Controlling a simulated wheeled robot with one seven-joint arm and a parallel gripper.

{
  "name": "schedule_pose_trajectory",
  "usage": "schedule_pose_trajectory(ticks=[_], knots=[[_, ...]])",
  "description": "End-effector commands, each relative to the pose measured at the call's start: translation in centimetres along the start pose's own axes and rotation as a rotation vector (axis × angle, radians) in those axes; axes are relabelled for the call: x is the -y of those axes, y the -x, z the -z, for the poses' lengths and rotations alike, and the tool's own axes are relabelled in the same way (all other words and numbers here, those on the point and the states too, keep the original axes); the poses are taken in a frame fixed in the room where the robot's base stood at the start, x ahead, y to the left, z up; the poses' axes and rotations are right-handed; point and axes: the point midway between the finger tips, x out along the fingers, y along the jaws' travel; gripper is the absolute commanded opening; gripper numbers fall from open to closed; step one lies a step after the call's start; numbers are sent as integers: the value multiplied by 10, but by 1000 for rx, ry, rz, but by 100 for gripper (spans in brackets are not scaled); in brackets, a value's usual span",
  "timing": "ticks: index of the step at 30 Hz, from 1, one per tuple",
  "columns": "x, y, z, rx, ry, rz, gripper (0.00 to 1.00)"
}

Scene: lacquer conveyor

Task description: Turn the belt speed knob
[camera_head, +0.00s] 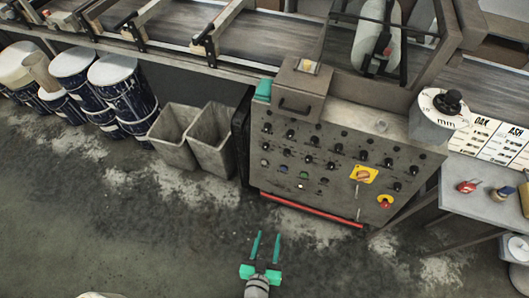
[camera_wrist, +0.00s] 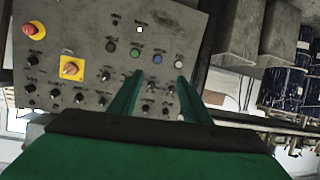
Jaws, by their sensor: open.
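A grey control panel (camera_head: 285,199) stands under the conveyor and carries rows of small black knobs (camera_head: 308,157). It has a yellow-plated rotary switch (camera_head: 363,175) and a red stop button on yellow (camera_head: 384,201). A white dial marked "mm" with a black knob (camera_head: 452,97) sits on the right top corner. I cannot read which knob is the belt speed one. My gripper (camera_head: 266,243) is open and empty in front of the panel, apart from it. In the wrist view its green fingers (camera_wrist: 160,80) point at the panel, which appears upside down; they cover part of the knob rows.
Two grey bins (camera_head: 212,138) and several blue-and-white drums (camera_head: 122,85) stand left of the panel. A side table (camera_head: 460,215) with small red and blue items stands at right. A red bar (camera_head: 312,211) runs along the panel's foot. The floor in front is clear.

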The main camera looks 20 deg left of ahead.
Motion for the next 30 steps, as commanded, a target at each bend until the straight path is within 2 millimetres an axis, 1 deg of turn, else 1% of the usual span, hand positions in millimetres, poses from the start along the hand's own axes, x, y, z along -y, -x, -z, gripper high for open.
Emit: schedule_pose_trajectory(ticks=[1,3,5,6,8,9,11,12,15,18,20,24,26,30], knots=[[6,-24,0,-10,18,-6,44],[11,-53,0,-24,37,-23,44],[17,-77,5,-46,54,-38,44],[21,-92,9,-65,63,-49,44],[27,-116,20,-101,79,-64,44],[32,-130,29,-128,87,-74,44],[41,-150,43,-173,99,-84,44],[47,-162,54,-204,106,-88,44],[62,-184,79,-279,118,-93,44],[75,-198,99,-338,127,-90,44],[80,-204,108,-363,128,-89,44],[84,-211,118,-391,130,-89,44],[84,-216,121,-393,130,-89,44],[84,-232,128,-394,130,-87,44]])
